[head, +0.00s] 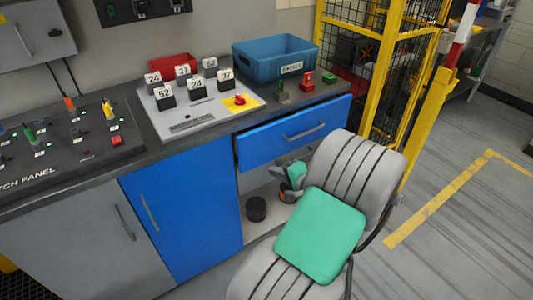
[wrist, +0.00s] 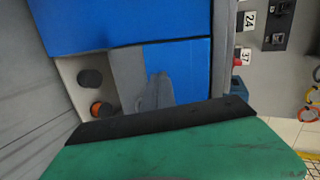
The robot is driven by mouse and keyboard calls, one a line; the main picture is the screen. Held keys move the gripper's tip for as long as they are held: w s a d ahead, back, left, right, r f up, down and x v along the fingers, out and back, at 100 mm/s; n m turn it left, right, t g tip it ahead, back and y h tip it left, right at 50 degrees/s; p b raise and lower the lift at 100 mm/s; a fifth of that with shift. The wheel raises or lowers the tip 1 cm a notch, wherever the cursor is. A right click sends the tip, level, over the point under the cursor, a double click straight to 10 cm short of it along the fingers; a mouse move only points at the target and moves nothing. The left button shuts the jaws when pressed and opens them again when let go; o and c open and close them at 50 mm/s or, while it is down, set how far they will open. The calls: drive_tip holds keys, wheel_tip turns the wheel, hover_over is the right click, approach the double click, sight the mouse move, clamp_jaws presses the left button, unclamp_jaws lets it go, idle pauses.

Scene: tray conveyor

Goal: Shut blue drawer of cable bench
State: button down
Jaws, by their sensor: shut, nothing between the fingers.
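The blue drawer (head: 285,140) of the cable bench (head: 130,160) stands partly open, its front jutting past the cabinet face, with a handle across it. My gripper (head: 281,168) is shut and empty just below the drawer front, before the open shelf space. In the wrist view, turned sideways, the shut fingers (wrist: 158,77) overlap the lower part of the drawer front (wrist: 185,65). A grey surface beside it looks like the drawer's underside. Whether the fingers touch the drawer I cannot tell.
A blue door (head: 185,210) with a handle is left of the shelf. A black roll (head: 256,208) and an orange roll (wrist: 101,109) sit on the shelf. A blue bin (head: 262,70) and control panel (head: 190,120) are on top.

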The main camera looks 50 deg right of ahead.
sight(261, 148)
drive_tip(key=s+d+m+h, duration=0.2)
drive_tip(key=s+d, duration=0.1)
drive_tip(key=shift+t, duration=0.3)
drive_tip(key=x, duration=0.4)
drive_tip(key=r+x, duration=0.1)
drive_tip(key=x, duration=0.4)
drive_tip(key=r+x, duration=0.1)
drive_tip(key=x, duration=0.3)
drive_tip(key=shift+w+f, duration=0.15)
drive_tip(key=shift+w, duration=0.55)
drive_tip(key=shift+w, duration=0.1)
drive_tip(key=w, duration=0.2)
drive_tip(key=w+d+b, duration=0.1)
drive_tip(key=shift+w+y, duration=0.3)
drive_tip(key=shift+w, duration=0.4)
drive_tip(key=shift+r, duration=0.25)
